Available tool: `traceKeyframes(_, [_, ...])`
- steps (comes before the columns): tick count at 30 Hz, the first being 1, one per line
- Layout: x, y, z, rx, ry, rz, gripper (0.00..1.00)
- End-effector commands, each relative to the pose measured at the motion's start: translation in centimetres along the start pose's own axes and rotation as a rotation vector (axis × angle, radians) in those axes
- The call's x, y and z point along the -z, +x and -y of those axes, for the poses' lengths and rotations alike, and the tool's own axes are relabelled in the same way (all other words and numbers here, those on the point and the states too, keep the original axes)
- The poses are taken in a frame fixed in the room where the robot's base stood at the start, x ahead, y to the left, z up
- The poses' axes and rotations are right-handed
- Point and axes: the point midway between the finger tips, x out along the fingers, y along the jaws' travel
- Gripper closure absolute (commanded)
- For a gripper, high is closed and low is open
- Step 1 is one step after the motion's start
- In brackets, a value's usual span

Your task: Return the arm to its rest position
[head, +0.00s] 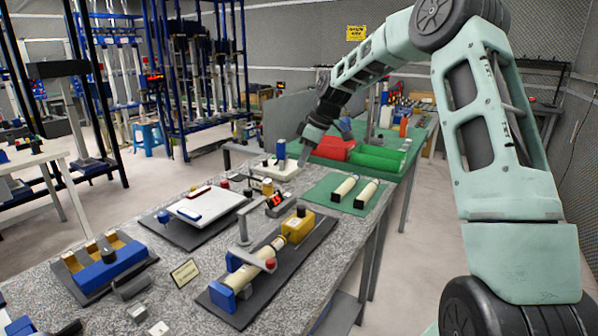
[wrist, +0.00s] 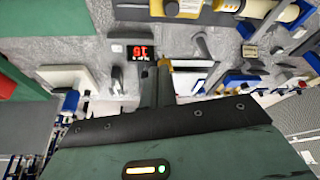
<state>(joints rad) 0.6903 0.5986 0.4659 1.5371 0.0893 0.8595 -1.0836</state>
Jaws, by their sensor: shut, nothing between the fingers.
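My pale green arm (head: 500,140) rises at the right of the head view, bends at the top and reaches left over the far part of the grey speckled bench (head: 330,240). My gripper (head: 303,156) points down near the back of the bench, close to a white block with a blue-topped part (head: 279,160). I cannot tell its exact height above the bench. In the wrist view its two fingers (wrist: 156,78) lie together with nothing held, beside a small red-digit display (wrist: 140,52).
A green mat (head: 347,193) carries two pale cylinders. A yellow-and-blue fixture (head: 265,255) and a white plate (head: 207,204) stand on the bench. Red (head: 332,147) and green (head: 377,158) bins lie beyond the gripper. Open floor (head: 415,245) lies between bench and arm.

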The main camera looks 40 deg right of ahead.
Motion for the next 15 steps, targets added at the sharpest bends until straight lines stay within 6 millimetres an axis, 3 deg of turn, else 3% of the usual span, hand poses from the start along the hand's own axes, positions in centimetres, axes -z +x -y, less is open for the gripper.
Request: traceKeyframes(15, [-0.02,-0.63,0.01,0.0,0.0,0.0,1.0])
